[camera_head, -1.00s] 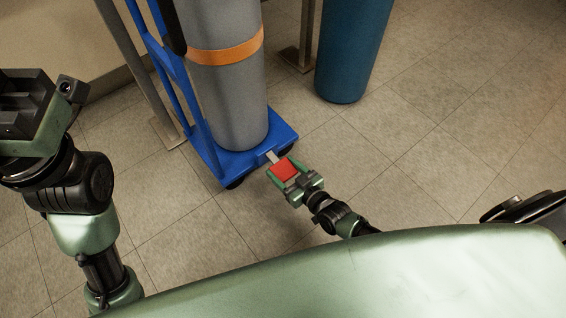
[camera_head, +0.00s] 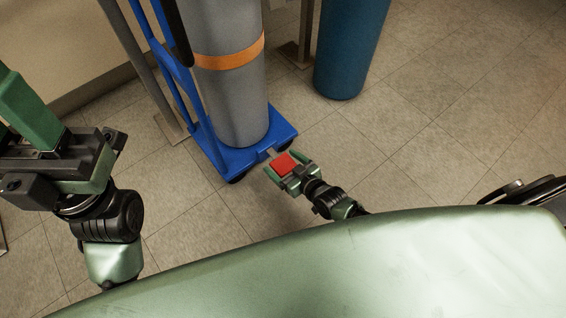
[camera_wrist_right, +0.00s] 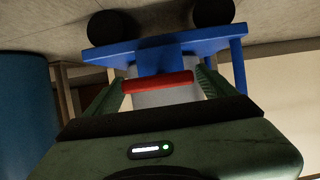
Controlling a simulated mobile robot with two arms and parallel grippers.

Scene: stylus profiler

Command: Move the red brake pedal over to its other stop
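The red brake pedal (camera_head: 285,164) is at the near edge of the blue cylinder cart (camera_head: 214,160), low over the floor, joined by a short grey arm. In the right wrist view the pedal (camera_wrist_right: 158,83) is a red bar below the blue plate. My right gripper (camera_head: 286,165) is open, with one finger on each side of the pedal. In the right wrist view its fingers (camera_wrist_right: 160,90) flank the bar's ends; I cannot tell whether they touch it. My left gripper (camera_head: 65,150) is at the left, away from the cart; its fingertips do not show clearly.
A grey gas cylinder (camera_head: 237,100) with an orange strap (camera_head: 228,53) stands on the cart. A blue cylinder (camera_head: 347,55) stands behind at the right. A grey post (camera_head: 150,80) stands left of the cart.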

